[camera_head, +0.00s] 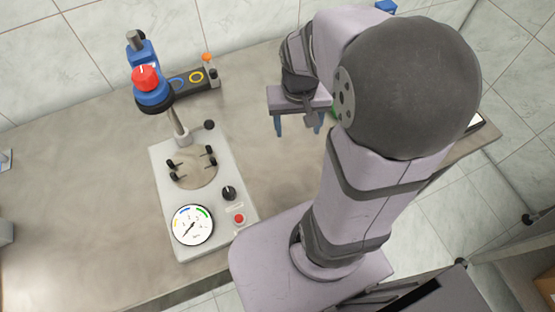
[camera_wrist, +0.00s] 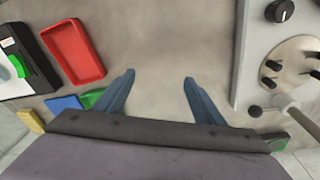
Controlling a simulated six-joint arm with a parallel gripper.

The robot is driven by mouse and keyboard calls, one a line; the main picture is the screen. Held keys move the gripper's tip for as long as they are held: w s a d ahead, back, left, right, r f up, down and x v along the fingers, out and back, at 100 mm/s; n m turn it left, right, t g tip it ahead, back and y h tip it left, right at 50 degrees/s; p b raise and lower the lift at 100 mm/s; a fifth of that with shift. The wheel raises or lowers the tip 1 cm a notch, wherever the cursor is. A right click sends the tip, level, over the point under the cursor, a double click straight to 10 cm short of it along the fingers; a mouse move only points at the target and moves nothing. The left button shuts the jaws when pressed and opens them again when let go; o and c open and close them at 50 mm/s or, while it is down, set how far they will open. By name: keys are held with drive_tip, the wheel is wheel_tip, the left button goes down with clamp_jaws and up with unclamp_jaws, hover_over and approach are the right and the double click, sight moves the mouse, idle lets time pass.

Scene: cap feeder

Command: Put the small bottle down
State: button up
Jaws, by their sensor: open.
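I cannot make out a small bottle in either view. My gripper (camera_head: 298,126) hangs over the grey worktop behind my arm, its two blue fingers apart. In the wrist view my gripper (camera_wrist: 159,78) is open, with only bare worktop between the fingers. The cap feeder (camera_head: 185,232) stands left of my gripper in the head view, with a gauge, a black knob, a red button and a round plate with several black pegs. Its pale base also shows at the right of the wrist view (camera_wrist: 250,60).
In the wrist view, a red tray (camera_wrist: 73,52), a blue tray (camera_wrist: 64,104) and a black-and-white device with a green part (camera_wrist: 38,62) lie to the left. The feeder's column carries a blue head with a red cap (camera_head: 145,77). The worktop (camera_head: 80,200) left of the feeder is clear.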

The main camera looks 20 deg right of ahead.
drive_tip(key=s+a+f+n+g+y, duration=0.1)
drive_tip(key=s+a+f+n, duration=0.1)
drive_tip(key=s+a+n, duration=0.2)
drive_tip(key=s+a, duration=0.2)
drive_tip(key=a, duration=0.2)
drive_tip(key=shift+a+f, duration=0.15)
drive_tip(key=shift+f, duration=0.1)
